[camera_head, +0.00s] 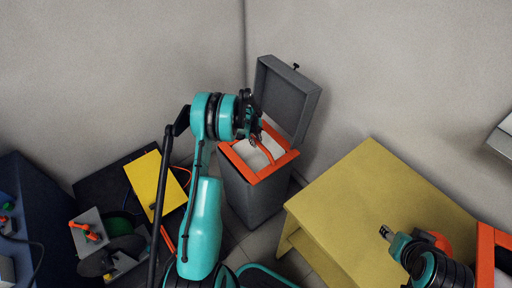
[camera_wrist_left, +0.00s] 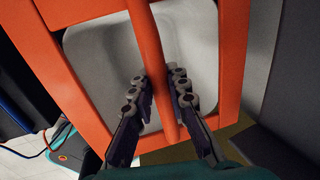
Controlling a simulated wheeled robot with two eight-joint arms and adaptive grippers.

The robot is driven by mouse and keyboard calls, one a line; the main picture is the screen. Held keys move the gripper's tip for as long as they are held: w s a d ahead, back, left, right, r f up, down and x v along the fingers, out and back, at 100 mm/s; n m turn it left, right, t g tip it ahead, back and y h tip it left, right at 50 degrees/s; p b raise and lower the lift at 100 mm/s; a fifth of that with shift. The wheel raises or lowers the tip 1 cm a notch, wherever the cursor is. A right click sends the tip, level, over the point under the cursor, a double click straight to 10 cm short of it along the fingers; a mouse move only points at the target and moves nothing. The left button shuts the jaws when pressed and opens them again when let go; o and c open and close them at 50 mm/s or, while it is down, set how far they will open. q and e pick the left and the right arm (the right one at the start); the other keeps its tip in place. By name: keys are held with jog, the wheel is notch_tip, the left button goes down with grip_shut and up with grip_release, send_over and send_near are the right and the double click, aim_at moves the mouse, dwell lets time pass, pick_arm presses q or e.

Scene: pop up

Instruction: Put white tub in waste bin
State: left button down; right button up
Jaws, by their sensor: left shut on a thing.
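The dark grey waste bin (camera_head: 250,197) stands in the corner with its lid (camera_head: 286,97) raised.
A yellow table (camera_head: 365,190) stands to the right of the bin. An orange-framed thing (camera_head: 486,250) is cut off at the right edge. A dark surface at left holds a yellow panel (camera_head: 155,185) and a grey block (camera_head: 85,230). Walls close in behind the bin.

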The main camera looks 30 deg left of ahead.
pick_arm(q)
jog(key=shift+f+b, duration=0.4)
jog(key=shift+f, duration=1.1)
jog(key=shift+f, duration=0.15)
jog(key=c, duration=1.5)
grip_release()
